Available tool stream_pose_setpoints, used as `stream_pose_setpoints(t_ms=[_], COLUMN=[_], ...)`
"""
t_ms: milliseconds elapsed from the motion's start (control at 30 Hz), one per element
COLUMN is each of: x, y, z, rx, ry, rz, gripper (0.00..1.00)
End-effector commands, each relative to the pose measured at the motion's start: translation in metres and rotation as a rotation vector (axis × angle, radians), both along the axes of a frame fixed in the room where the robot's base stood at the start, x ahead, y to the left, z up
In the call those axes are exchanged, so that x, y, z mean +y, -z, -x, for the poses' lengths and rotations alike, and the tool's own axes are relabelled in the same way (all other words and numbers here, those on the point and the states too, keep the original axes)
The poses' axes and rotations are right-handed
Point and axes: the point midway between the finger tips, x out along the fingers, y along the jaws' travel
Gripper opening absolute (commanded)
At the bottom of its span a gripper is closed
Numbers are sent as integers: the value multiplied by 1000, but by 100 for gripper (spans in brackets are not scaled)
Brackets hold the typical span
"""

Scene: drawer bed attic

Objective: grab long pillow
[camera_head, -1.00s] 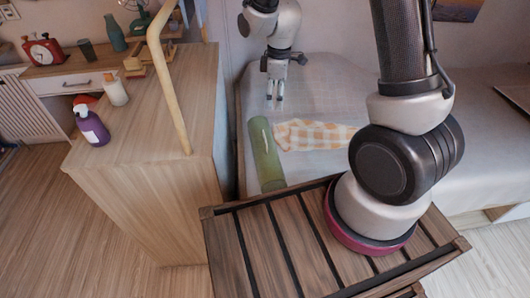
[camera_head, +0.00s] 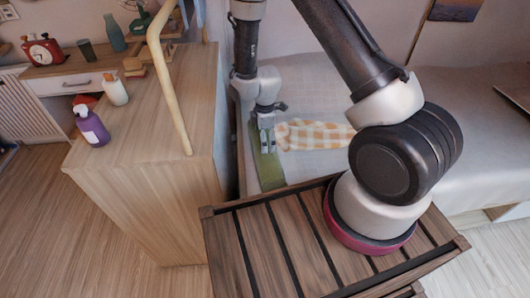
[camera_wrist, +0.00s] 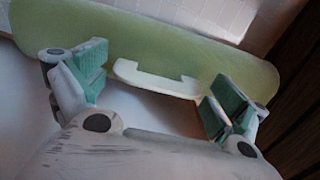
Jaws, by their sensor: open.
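The long pillow (camera_head: 269,174) is a green cylinder lying on the bed near its left edge, beside the checkered cloth. In the wrist view the long pillow (camera_wrist: 150,38) stretches across the upper part of the picture. My gripper (camera_head: 266,145) is over the upper middle part of the pillow in the head view and hides some of it. In the wrist view my gripper (camera_wrist: 156,88) is open, its two green-padded fingers spread wide at the pillow's near side. Nothing is held. I cannot tell whether the fingers touch the pillow.
An orange-and-white checkered cloth (camera_head: 315,135) lies right beside the pillow on the pale bed (camera_head: 420,140). A wooden cabinet (camera_head: 150,190) stands left of the bed, with a purple bottle (camera_head: 92,126) and a white bottle (camera_head: 114,90) on it. A yellow rail (camera_head: 168,85) rises from it.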

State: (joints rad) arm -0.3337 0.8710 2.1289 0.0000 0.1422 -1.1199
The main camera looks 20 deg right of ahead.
Motion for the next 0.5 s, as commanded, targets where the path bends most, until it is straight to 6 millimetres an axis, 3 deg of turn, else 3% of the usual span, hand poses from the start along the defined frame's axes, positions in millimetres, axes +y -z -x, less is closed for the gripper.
stream_pose_setpoints(t_ms=[167,200,500], x=[0,0,0], y=[0,0,0], z=[0,0,0], rx=[0,0,0], ry=[0,0,0], rz=[0,0,0], gripper=[97,94,39])
